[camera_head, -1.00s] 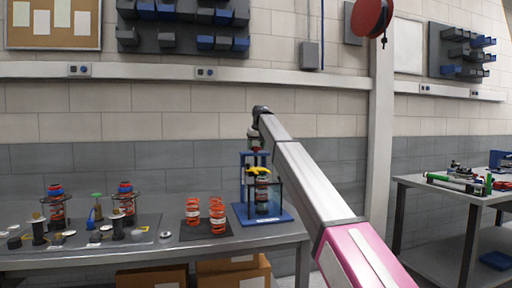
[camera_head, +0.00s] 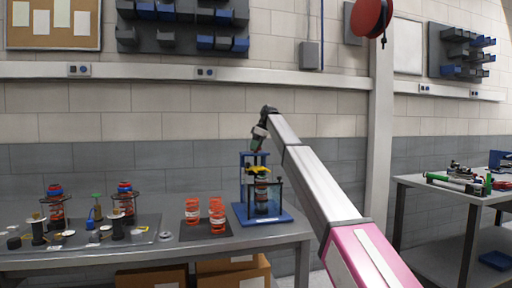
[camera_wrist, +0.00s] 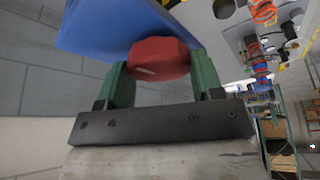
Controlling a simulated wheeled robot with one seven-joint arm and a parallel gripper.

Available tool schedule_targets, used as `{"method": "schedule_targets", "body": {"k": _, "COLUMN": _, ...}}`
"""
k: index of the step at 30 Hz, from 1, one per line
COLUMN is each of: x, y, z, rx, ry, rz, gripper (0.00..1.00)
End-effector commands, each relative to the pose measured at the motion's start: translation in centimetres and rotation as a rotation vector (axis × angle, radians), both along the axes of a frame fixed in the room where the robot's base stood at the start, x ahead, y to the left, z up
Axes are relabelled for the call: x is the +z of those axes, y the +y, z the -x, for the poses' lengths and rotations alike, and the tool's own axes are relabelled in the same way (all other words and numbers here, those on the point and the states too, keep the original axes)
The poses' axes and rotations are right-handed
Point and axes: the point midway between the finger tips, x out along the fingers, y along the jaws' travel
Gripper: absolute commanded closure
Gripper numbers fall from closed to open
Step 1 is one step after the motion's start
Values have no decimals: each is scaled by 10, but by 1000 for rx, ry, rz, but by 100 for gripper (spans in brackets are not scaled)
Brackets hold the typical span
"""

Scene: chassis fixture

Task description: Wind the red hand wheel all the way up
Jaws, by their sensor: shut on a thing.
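The red hand wheel (camera_wrist: 158,58) shows in the wrist view between the two green fingers of my gripper (camera_head: 256,146). My gripper is shut on it. In the head view the wheel is hidden or too small to make out at my gripper. The blue press frame (camera_head: 284,216) stands at the right end of the bench, below my gripper. Its blue top plate (camera_wrist: 110,25) lies just beyond the wheel in the wrist view. A yellow part (camera_head: 259,170) sits above a spring unit inside the frame.
Several orange springs (camera_head: 218,216) stand left of the press on a dark mat. Spring assemblies (camera_head: 125,200) and small parts lie on the bench (camera_head: 200,250) further left. A second table (camera_head: 430,190) with tools stands at the right.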

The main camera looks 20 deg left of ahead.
Motion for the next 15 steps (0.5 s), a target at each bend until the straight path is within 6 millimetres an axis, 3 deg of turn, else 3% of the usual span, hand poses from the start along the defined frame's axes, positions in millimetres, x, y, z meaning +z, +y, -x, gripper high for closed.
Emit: {"method": "schedule_targets", "body": {"k": 15, "x": 0, "y": 1, "z": -2, "rx": 463, "ry": 1, "rz": 0, "gripper": 63}}
